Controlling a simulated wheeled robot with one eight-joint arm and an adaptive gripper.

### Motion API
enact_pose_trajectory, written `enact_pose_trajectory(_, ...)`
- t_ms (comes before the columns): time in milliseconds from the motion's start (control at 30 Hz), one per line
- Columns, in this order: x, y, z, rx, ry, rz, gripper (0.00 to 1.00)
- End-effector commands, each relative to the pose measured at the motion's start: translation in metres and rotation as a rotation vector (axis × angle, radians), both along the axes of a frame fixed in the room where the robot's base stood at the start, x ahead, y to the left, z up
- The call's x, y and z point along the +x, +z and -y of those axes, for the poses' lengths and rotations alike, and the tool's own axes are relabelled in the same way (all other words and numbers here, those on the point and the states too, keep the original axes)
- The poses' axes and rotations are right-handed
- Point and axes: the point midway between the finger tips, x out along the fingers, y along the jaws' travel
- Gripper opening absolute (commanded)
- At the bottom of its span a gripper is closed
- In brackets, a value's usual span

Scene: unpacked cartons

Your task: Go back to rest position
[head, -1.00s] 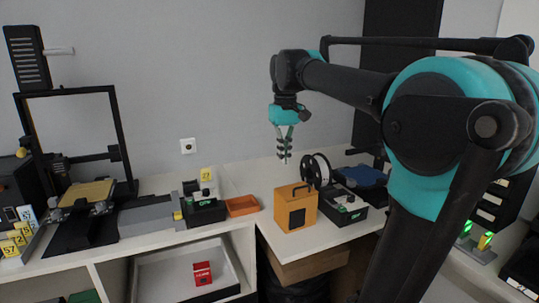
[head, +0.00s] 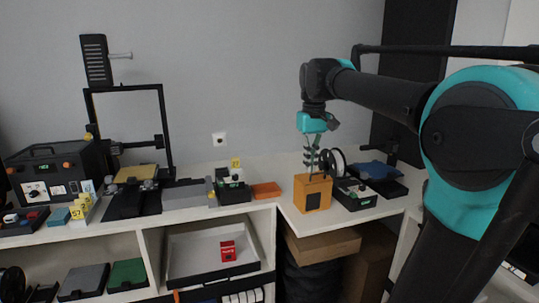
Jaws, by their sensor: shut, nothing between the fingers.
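My gripper (head: 311,165) hangs at the end of my teal and black arm, pointing down. Its fingers are shut and empty. In the picture it shows just above the orange box (head: 313,194) on the right-hand bench; whether it touches the box cannot be told. My arm reaches in from the right side of the picture.
A red box (head: 228,251) sits on the shelf below.

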Motion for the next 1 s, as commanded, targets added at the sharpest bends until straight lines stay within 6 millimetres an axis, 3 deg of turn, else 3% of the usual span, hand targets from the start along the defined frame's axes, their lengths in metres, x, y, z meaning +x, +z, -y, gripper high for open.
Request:
enact_pose_trajectory(267,-0.002,-0.036,0.008,0.006,-0.031,0.035,0.0)
enact_pose_trajectory(567,-0.016,-0.103,0.023,0.018,-0.092,0.102,0.0)
enact_pose_trajectory(767,-0.047,-0.183,0.041,0.032,-0.164,0.183,0.0)
enact_pose_trajectory(900,-0.084,-0.245,0.055,0.044,-0.225,0.254,0.0)
enact_pose_trajectory(1000,-0.111,-0.279,0.062,0.051,-0.263,0.296,0.0)
